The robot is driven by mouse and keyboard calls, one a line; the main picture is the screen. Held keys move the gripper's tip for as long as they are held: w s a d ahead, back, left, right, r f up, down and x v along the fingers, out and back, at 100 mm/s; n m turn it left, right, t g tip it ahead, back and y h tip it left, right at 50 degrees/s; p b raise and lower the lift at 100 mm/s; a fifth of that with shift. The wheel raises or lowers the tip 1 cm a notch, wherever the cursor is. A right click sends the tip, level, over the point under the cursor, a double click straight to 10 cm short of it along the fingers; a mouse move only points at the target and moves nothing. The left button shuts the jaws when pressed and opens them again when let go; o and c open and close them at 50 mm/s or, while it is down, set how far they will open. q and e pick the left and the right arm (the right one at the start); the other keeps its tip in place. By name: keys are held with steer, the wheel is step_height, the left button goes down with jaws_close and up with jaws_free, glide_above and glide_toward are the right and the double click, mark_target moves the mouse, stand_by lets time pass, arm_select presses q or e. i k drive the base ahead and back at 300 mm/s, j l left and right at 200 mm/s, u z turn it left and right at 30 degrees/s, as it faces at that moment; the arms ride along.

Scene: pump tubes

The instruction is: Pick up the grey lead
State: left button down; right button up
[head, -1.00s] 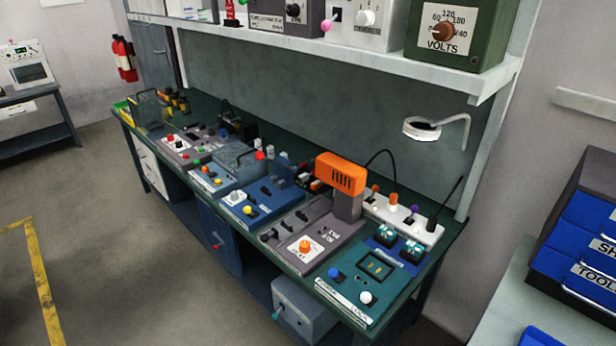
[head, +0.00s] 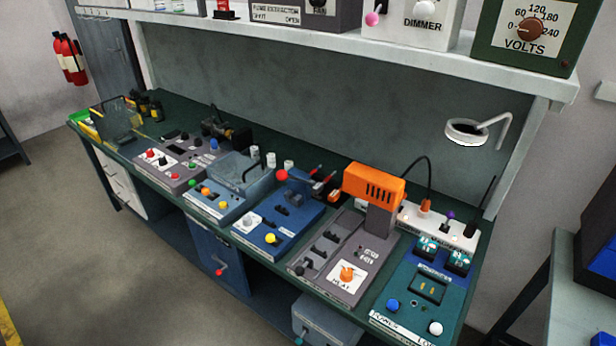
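I cannot make out a lead that is clearly grey. A dark, thin lead (head: 428,170) arches from behind the orange-topped heat unit (head: 374,186) down toward the white power strip (head: 438,228). A second thin dark line (head: 487,196) rises from a black plug at the strip's right end. Orange and purple plugs also stand in the strip. Neither of my grippers is in view.
A long green workbench (head: 268,312) carries several control panels in a row. A shelf (head: 330,35) with meter boxes overhangs it. A lamp (head: 466,131) juts out at the right. Floor is clear at the left front. Another table (head: 562,300) stands at right.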

mark_target(317, 190)
steer(key=i+j+z, duration=0.1)
steer(key=j, duration=0.25)
steer(key=i+j+z, duration=0.1)
steer(key=i+j, duration=0.3)
steer(key=j, duration=0.3)
steer(key=i+j+z, duration=0.15)
steer(key=j, duration=0.2)
steer(key=i+j+z, duration=0.1)
steer(key=j, duration=0.3)
steer(key=i+j+z, duration=0.1)
steer(key=j, duration=0.3)
